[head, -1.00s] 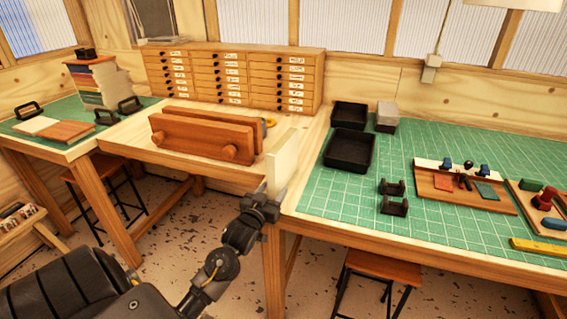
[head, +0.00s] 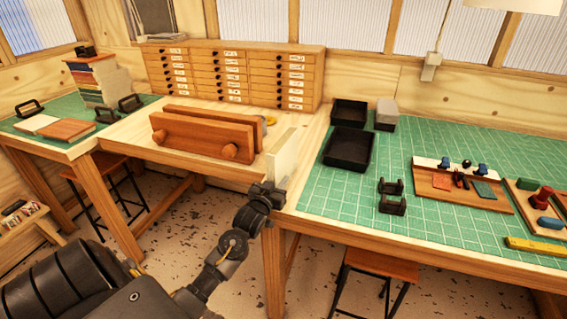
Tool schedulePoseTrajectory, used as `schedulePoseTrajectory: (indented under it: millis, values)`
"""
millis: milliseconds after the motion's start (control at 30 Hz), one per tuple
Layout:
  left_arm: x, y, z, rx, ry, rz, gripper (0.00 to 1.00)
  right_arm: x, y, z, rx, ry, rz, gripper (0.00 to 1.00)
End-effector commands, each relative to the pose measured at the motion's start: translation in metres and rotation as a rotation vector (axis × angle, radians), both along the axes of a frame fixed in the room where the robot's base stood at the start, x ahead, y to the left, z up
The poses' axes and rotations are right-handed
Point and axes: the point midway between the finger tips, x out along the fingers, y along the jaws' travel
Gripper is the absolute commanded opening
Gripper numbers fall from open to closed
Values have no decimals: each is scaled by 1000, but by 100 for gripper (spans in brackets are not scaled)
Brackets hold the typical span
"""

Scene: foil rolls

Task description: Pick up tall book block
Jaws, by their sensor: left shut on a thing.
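The tall book block (head: 283,159) is a cream upright slab at the front edge of the middle wooden bench. My left gripper (head: 268,190) is shut on its lower end, and the block stands upright above the fingers. The block overlaps the bench edge in the picture, so I cannot tell whether it touches the bench. My right gripper is out of view.
A wooden press (head: 203,134) with round knobs stands left of the block. Black trays (head: 348,150) and a small black stand (head: 391,198) sit on the green mat (head: 440,230) at right. A drawer cabinet (head: 233,75) stands at the back.

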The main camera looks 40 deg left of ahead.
Motion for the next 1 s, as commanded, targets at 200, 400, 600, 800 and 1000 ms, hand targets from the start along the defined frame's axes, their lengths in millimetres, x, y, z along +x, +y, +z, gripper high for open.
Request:
schedulePoseTrajectory:
  millis: [200, 400, 600, 800, 1000]
  values:
    - [0, 0, 2, 0, -5, 0, 0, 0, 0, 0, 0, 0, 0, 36]
    - [0, 0, 3, 0, -5, 0, 0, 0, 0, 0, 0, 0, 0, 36]
    - [1, 0, 14, 1, -8, -1, 0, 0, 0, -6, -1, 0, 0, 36]
    - [-8, 1, 43, 2, -9, 0, 0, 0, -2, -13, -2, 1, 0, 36]
    - [-43, 3, 84, 5, -9, -1, 0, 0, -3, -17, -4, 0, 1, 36]
